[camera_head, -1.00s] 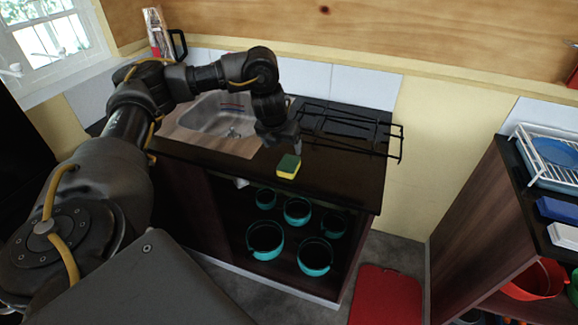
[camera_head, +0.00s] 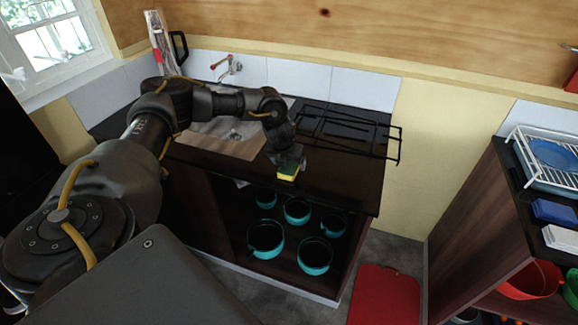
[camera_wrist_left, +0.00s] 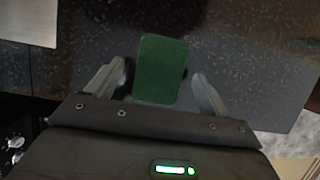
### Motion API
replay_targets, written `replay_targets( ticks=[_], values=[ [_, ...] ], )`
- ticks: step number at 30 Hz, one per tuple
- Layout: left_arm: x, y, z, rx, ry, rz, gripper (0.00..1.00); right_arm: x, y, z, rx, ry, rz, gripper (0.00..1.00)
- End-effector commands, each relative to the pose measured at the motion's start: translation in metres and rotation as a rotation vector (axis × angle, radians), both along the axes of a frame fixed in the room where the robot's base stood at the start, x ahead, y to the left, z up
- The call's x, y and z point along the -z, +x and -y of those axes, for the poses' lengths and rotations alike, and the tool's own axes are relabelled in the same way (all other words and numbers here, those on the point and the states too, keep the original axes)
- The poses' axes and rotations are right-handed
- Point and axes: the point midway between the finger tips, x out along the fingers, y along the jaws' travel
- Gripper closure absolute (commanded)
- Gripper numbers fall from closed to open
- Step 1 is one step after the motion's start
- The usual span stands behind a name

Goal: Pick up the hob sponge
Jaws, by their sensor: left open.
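The hob sponge (camera_head: 288,174), yellow with a dark green top, lies on the dark countertop (camera_head: 340,185) near its front edge. In the left wrist view the green face of the sponge (camera_wrist_left: 161,70) lies between and slightly beyond the two fingers. My left gripper (camera_head: 290,165) is directly above the sponge and hides part of its top. In the left wrist view the left gripper (camera_wrist_left: 160,88) is open, with a finger on each side of the sponge and a gap on both sides. My right gripper is not in view.
A black wire hob rack (camera_head: 350,132) lies behind and right of the sponge. The sink (camera_head: 225,138) is to the left. Teal pots (camera_head: 266,238) stand on shelves below the counter. A shelf unit with a white dish rack (camera_head: 550,165) is at the right.

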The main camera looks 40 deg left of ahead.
Motion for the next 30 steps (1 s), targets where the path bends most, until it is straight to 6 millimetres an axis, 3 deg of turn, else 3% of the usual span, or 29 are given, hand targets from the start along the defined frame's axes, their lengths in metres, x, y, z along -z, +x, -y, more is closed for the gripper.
replay_targets(
  ticks=[10, 21, 30],
  values=[
    [0.0093, 0.0033, -0.0012, 0.001, 0.0, 0.0, 0.2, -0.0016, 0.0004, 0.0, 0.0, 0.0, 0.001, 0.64],
    [0.0088, 0.0034, -0.0011, 0.001, 0.001, 0.001, 0.68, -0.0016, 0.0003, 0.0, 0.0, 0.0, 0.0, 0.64],
    [0.0082, 0.0034, -0.0013, 0.0, -0.001, 0.001, 0.71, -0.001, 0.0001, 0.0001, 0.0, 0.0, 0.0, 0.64]
  ],
)
